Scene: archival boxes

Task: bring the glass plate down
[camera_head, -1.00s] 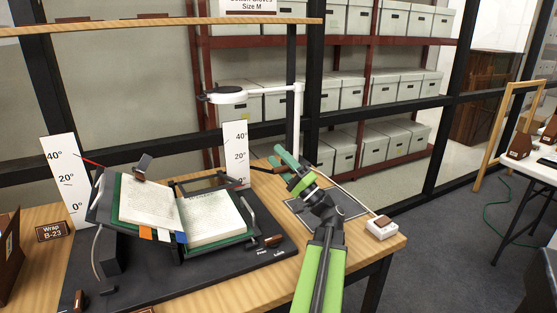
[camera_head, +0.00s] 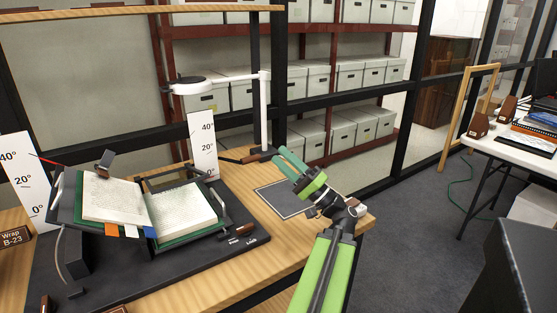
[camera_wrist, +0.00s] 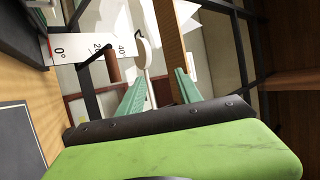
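An open book (camera_head: 182,211) lies on a dark tilted cradle (camera_head: 66,203) on the wooden table. A dark-rimmed frame (camera_head: 172,179) stands behind its right page; it may hold the glass plate, but clear glass cannot be made out. My gripper (camera_head: 284,162) is right of the cradle, raised over the table and apart from the book. In the wrist view, the fingers of my gripper (camera_wrist: 160,92) are spread with nothing between them. A dark lever with a brown grip (camera_wrist: 113,66) shows beyond the left finger.
Angle scales (camera_head: 203,145) flank the cradle. A brown knob (camera_head: 240,230) sits at the base's front right. A dark mat (camera_head: 283,198) lies under my arm. A white table (camera_head: 510,143) stands at right, with open floor between.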

